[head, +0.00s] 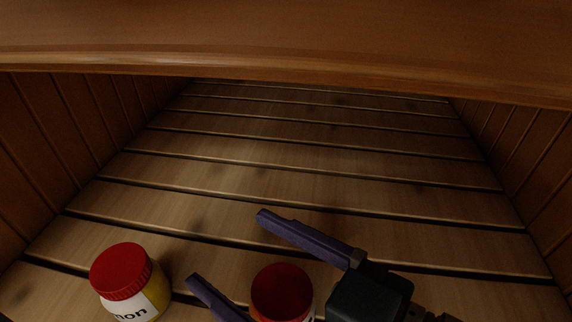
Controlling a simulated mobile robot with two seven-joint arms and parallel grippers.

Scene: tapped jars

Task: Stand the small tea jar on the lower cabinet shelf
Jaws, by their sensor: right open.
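A jar with a dark red lid (282,291) is at the bottom middle, between the two purple fingers of my right gripper (227,247). The gripper is open, with one finger on each side of this jar. I cannot tell whether either finger touches it. The jar appears upright, but its lower part and most of its label are cut off by the frame, so I cannot read which jar it is. The slatted wooden cabinet shelf (300,172) lies beneath. My left gripper is not in view.
Another jar (125,282) with a red lid, yellow body and a white label ending in "non" stands at the lower left, close to the near finger. Wooden walls bound both sides, and a wooden board (290,40) crosses the top. The shelf behind is clear.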

